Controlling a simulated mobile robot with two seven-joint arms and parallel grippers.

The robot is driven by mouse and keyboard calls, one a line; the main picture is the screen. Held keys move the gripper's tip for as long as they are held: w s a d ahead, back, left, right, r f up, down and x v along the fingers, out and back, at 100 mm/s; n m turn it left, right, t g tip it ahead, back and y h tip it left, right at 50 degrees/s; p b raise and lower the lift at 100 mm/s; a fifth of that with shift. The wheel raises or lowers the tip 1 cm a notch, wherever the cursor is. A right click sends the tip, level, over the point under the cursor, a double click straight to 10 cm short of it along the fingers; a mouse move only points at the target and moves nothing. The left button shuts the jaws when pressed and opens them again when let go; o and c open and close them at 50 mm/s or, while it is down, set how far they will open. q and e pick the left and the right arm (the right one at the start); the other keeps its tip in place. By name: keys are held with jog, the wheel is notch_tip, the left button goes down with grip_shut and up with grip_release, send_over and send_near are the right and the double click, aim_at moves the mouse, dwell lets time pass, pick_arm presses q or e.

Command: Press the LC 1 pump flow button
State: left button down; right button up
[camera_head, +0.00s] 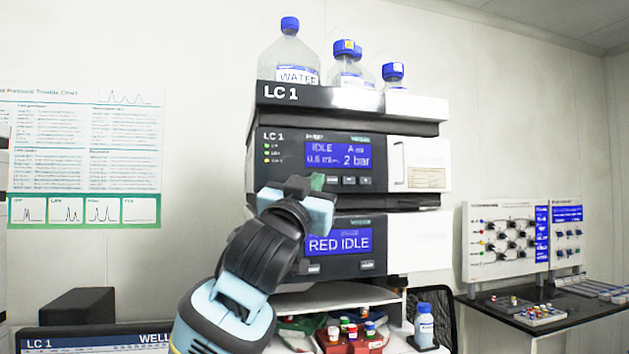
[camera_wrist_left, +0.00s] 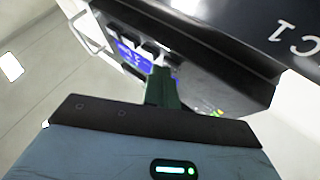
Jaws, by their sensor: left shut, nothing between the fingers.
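The LC 1 stack (camera_head: 275,95) stands in the middle of the head view. Its upper module, the pump (camera_head: 275,170), has a lit blue display (camera_head: 338,154) reading IDLE and 2 bar. A row of small dark buttons (camera_head: 348,180) sits just below the display; their labels are too small to read. My left gripper (camera_head: 318,181) is shut and empty, at the left end of this row. In the left wrist view its green fingers (camera_wrist_left: 162,85) reach up to the panel beside the display (camera_wrist_left: 133,58) and buttons (camera_wrist_left: 128,38). I cannot tell whether they touch a button. My right gripper is not in view.
The lower module's display (camera_head: 338,243) reads RED IDLE; my left arm covers part of that module. Bottles (camera_head: 290,55) with blue caps stand on top of the stack. Vials (camera_head: 352,330) sit below. A side bench (camera_head: 480,304) with panels stands at the right.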

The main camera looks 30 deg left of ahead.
pick_arm(q)
jog(key=shift+s+d, duration=0.1)
jog(key=shift+d, duration=0.05)
jog(key=shift+s+d, duration=0.4)
jog(key=shift+d, duration=0.1)
jog(key=shift+s+d, duration=1.65)
jog(key=shift+d, duration=0.25)
jog(key=shift+f, duration=0.1)
